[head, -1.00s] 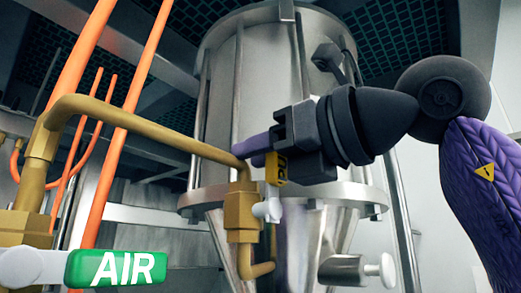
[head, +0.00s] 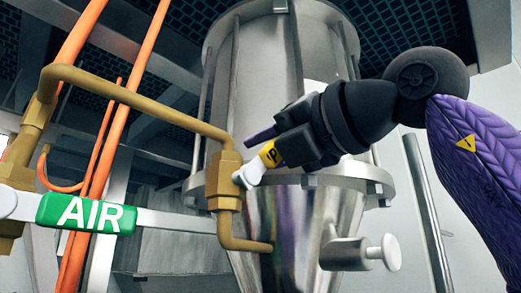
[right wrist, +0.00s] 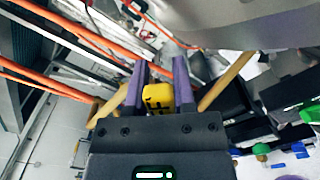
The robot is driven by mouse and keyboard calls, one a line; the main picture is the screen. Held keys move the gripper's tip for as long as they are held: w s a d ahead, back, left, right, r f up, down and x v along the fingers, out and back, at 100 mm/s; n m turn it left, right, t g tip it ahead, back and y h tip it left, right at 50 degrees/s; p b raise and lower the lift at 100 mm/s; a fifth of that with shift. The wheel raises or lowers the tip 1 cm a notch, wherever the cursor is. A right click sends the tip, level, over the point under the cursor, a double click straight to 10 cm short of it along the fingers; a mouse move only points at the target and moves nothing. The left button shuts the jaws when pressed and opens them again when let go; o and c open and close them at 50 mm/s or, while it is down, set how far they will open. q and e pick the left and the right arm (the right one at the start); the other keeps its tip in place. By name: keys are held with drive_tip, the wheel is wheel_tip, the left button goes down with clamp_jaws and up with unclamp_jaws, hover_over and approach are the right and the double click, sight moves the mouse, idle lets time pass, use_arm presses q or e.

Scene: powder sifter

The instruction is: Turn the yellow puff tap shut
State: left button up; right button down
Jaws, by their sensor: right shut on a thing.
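The yellow puff tap handle (head: 270,154) sits on a white lever joined to a brass valve body (head: 226,180) in the head view. The handle slants up and to the right from the valve, neither in line with the upright pipe nor square across it. My right gripper (head: 264,146) is shut on the yellow handle; one purple finger shows above it. In the right wrist view the yellow handle (right wrist: 157,97) lies between the two purple fingers (right wrist: 158,78), its lettering partly hidden. My left gripper is not in view.
A steel hopper (head: 285,80) with a flanged cone stands right behind the tap. A brass pipe (head: 135,98) runs in from the left. A green AIR handle (head: 86,213) and orange pipes (head: 105,160) are at the left. A grey fitting with a round knob (head: 383,252) sits lower right.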

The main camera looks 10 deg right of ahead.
drive_tip(key=m+b, duration=0.1)
drive_tip(key=f+m+b, duration=0.1)
drive_tip(key=m, duration=0.1)
drive_tip(key=w+d+f+m, duration=0.1)
drive_tip(key=shift+d+f+m+b, duration=0.1)
drive_tip(key=shift+f+m+b, duration=0.05)
drive_tip(key=shift+m+b, duration=0.2)
drive_tip(key=m+b, duration=0.1)
drive_tip(key=f+m+b, duration=0.1)
drive_tip(key=m, duration=0.1)
drive_tip(key=shift+w+d+f, duration=0.1)
drive_tip(key=shift+d+f, duration=0.1)
drive_tip(key=shift+f, duration=0.05)
drive_tip(key=shift+f+m+b, duration=0.4)
drive_tip(key=shift+m+b, duration=0.2)
drive_tip(key=shift+m, duration=0.25)
drive_tip(key=shift+c, duration=2.2)
unclamp_jaws()
drive_tip(key=shift+d, duration=0.1)
drive_tip(key=b, duration=0.3)
approach(280, 184)
drive_tip(key=s, duration=0.1)
drive_tip(key=s+f, duration=0.1)
drive_tip(key=s, duration=0.1)
drive_tip(key=shift+a+f, duration=0.25)
drive_tip(key=shift+f, duration=0.1)
